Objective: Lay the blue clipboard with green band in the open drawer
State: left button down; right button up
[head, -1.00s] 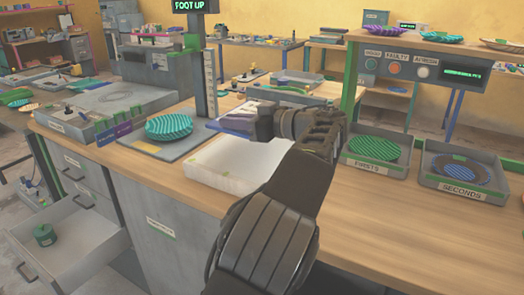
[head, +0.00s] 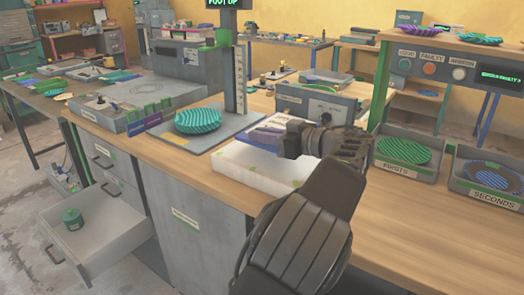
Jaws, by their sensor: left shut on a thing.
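My left gripper (head: 284,138) is shut on a flat blue-purple thing (head: 262,135), which looks like the blue clipboard. It is just over the white block on the bench. The gripper hides much of it, and I cannot make out a green band or whether it touches the block. The open drawer (head: 128,240) juts out from the grey cabinet at the lower left, below the bench top. A small dark green canister (head: 73,219) stands inside it, and the rest of its floor looks bare. My right gripper is not in view.
The white block (head: 240,172) lies near the bench's front edge. A ribbed teal plate (head: 198,121) sits on the press base (head: 190,145) left of it. Trays labelled "FIRSTS" (head: 397,172) and "SECONDS" (head: 487,194) hold plates at right. Bench top is clear in front of them.

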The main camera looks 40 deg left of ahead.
aim_at(262, 162)
pick_arm(q)
jog(key=shift+f+b, duration=0.55)
jog(key=shift+f, duration=1.75)
jog(key=shift+f, duration=0.15)
jog(key=c, duration=1.5)
grip_release()
jog(key=shift+o, duration=0.2)
jog(key=d, duration=0.3)
jog(key=d+r+p, duration=0.1)
jog(key=d, duration=0.2)
jog(key=shift+d+r, duration=0.15)
jog(key=shift+d, duration=0.7)
jog(key=shift+o, duration=0.4)
